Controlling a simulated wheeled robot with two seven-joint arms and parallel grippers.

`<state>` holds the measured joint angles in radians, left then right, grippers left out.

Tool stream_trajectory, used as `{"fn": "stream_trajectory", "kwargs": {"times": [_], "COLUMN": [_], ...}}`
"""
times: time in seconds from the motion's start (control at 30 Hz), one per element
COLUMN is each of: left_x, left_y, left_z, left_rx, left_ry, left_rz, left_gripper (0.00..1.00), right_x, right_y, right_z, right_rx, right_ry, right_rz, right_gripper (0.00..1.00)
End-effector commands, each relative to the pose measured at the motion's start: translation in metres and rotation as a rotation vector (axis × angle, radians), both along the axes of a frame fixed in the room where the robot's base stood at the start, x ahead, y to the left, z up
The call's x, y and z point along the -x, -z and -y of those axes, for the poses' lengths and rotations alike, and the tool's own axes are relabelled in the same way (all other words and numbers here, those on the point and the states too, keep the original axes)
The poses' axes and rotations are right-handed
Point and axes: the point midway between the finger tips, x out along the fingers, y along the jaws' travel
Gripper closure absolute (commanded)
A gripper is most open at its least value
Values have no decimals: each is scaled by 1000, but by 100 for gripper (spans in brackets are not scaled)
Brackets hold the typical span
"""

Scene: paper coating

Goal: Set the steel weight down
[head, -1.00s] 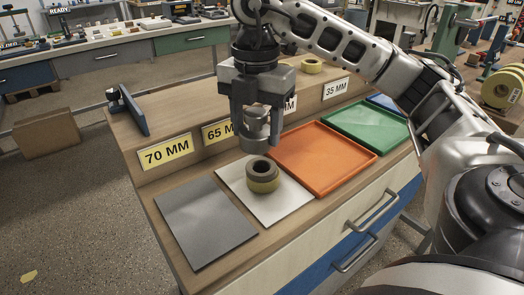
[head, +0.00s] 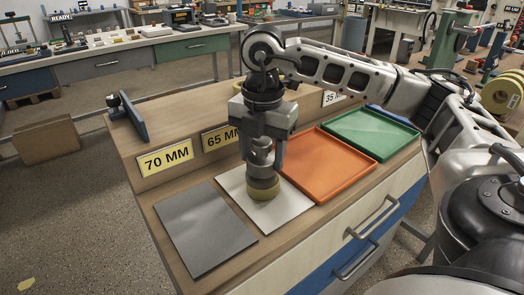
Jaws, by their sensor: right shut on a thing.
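My right gripper (head: 262,152) points down over the white sheet on the bench. It is shut on the steel weight (head: 263,170), a grey metal cylinder with a narrower upper part. The weight is upright, directly above the olive-yellow roll (head: 264,191). Its lower end appears to meet the top of the roll, and it hides the roll's hole. Whether its load rests on the roll I cannot tell. The roll lies on the white sheet (head: 288,210). My left gripper is not in view.
A grey sheet (head: 205,230) lies left of the white one. An orange tray (head: 325,165) and a green tray (head: 372,133) are to the right. Signs reading 70 MM (head: 165,157) and 65 MM (head: 221,138) stand behind. A dark upright plate (head: 133,118) stands at the back left.

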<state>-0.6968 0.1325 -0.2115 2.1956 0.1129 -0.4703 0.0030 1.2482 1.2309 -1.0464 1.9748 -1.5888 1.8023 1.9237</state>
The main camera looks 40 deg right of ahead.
Motion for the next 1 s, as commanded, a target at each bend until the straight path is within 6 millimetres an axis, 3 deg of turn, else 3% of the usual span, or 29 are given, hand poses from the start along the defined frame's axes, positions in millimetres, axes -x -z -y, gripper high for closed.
{"fn": "stream_trajectory", "kwargs": {"times": [0.43,0.47,0.5,0.53,0.8,0.97,1.0], "left_x": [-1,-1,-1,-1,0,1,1], "left_y": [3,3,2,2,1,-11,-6], "left_z": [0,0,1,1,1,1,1], "left_rx": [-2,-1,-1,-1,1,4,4], "left_ry": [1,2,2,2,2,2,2], "left_rz": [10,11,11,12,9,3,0], "left_gripper": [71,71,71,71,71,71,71], "right_x": [-1,0,0,0,0,0,-1], "right_y": [8,10,10,10,8,-10,-12], "right_z": [0,0,0,0,0,0,-1], "right_rx": [0,0,0,0,0,0,-1], "right_ry": [0,-1,-1,-1,-1,0,-1], "right_rz": [4,0,0,0,0,1,4], "right_gripper": [96,39,28,25,25,25,25]}}
